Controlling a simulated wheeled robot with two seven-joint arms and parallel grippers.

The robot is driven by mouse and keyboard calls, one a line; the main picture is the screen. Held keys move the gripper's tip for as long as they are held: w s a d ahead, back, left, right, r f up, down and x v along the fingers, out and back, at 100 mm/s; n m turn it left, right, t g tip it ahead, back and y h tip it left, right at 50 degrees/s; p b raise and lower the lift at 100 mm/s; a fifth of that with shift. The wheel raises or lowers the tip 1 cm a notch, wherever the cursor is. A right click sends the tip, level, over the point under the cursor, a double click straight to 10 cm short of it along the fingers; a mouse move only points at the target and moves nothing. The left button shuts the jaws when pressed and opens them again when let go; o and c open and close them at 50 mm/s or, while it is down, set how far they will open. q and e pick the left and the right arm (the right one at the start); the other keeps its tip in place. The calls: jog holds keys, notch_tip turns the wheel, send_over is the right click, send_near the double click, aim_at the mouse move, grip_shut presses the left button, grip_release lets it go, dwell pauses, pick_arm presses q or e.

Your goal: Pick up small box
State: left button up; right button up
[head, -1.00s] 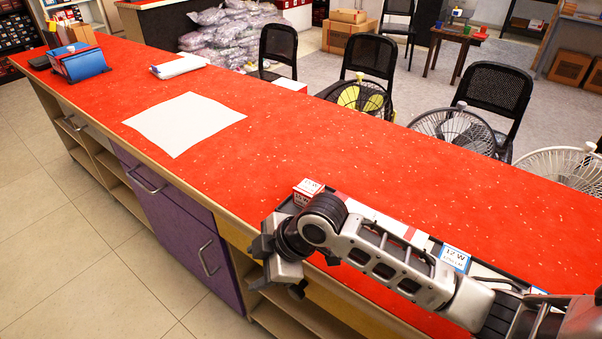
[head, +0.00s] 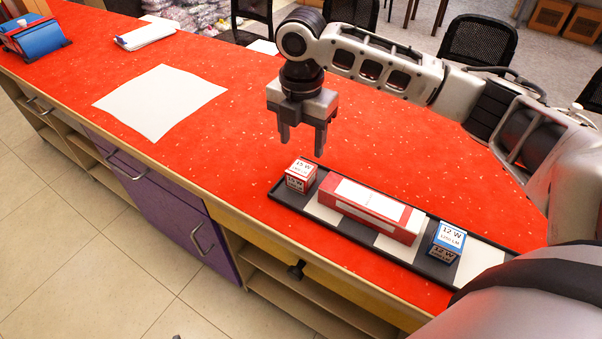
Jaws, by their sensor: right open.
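A small red and white box (head: 300,175) marked 15 W sits at the left end of a black tray (head: 283,196) on the red counter. A small blue and white box (head: 447,242) marked 12 W sits toward the tray's right end. A long red and white box (head: 366,210) lies between them. My right gripper (head: 302,142) points down with its fingers apart and empty. It appears just above and behind the red small box, without touching it. My left gripper is not in view.
The red counter (head: 215,140) is clear left of the tray, up to a white sheet (head: 160,102). A white item (head: 147,34) and a blue holder (head: 38,38) lie farther left. Black chairs (head: 478,42) stand behind the counter. A dark knob (head: 295,270) juts from the counter front.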

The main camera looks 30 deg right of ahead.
aim_at(302, 167)
notch_tip(302, 167, down, 9)
jog(key=shift+w+d+r, duration=0.1)
jog(key=shift+d, duration=0.05)
jog(key=c, duration=0.8)
